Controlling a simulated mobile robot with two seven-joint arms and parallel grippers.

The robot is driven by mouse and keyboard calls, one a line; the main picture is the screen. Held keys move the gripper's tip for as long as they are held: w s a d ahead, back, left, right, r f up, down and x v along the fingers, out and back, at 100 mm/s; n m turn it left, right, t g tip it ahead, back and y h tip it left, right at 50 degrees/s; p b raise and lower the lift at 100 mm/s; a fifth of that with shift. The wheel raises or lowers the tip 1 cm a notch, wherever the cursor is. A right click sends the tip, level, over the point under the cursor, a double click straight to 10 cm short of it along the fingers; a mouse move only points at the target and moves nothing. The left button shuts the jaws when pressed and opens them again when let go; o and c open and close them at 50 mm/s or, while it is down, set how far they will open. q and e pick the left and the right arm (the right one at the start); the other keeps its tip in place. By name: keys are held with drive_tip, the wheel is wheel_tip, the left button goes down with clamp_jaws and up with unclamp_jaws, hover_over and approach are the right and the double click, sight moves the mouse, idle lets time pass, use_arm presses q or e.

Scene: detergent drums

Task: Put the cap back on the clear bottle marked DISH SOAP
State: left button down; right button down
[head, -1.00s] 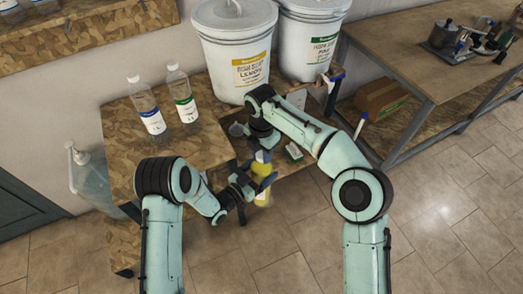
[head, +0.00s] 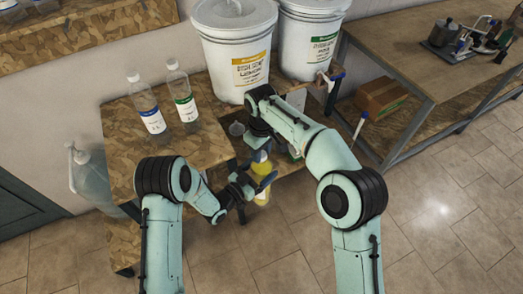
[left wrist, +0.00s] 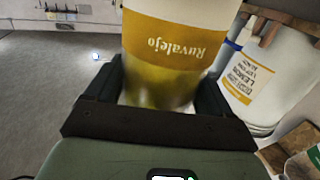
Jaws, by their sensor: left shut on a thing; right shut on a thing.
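The clear bottle (head: 262,170) with yellow liquid is upright in the gap between my grippers. In the left wrist view the bottle (left wrist: 175,45) has a yellow "Ruvalejo" band, seen upside down; no DISH SOAP wording is readable on it. My left gripper (head: 258,184) is shut around its body; its fingers (left wrist: 165,95) flank it in the wrist view. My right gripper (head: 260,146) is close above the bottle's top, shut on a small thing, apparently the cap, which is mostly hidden. Whether cap and bottle neck touch cannot be told.
Two clear bottles, blue-labelled (head: 147,104) and green-labelled (head: 182,97), stand on the wooden bench (head: 120,150). White drums, yellow-labelled (head: 237,65) and green-labelled (head: 309,45), stand behind. Another table (head: 425,80) is at right.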

drive_tip(key=m, duration=0.2)
drive_tip(key=shift+m, duration=0.3)
drive_tip(key=c, duration=0.7)
unclamp_jaws()
wheel_tip(320, 180, up, 12)
